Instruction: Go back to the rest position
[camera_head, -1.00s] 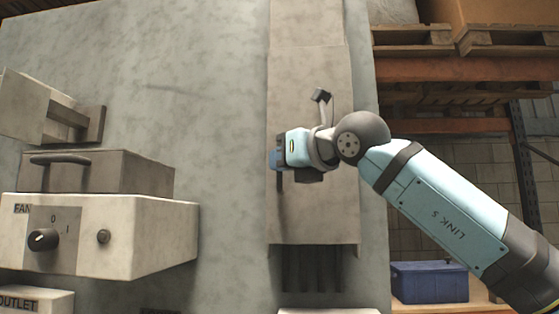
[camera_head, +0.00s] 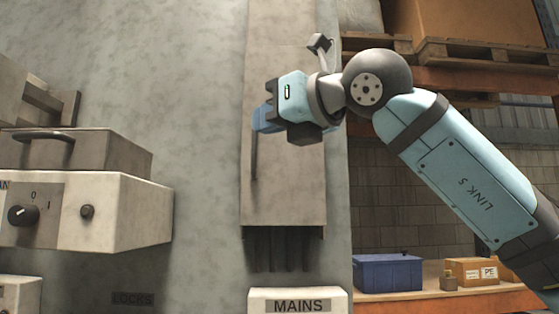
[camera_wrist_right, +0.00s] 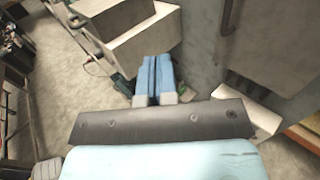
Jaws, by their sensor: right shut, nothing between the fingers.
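My right gripper (camera_head: 264,119) is in front of the tall grey panel box (camera_head: 284,190) on the wall in the head view, with its arm coming in from the right. Its blue fingers are together and hold nothing. In the right wrist view the two blue fingers (camera_wrist_right: 155,76) lie side by side, pointing away over the floor beside the wall units. My left gripper is in neither view.
A beige FAN box (camera_head: 110,212) with a black knob (camera_head: 23,215) juts out at the left. A MAINS box (camera_head: 297,303) is at the bottom. A blue crate (camera_head: 388,273) and small cartons stand on a rack at the right. Bare wall (camera_head: 205,150) lies between the boxes.

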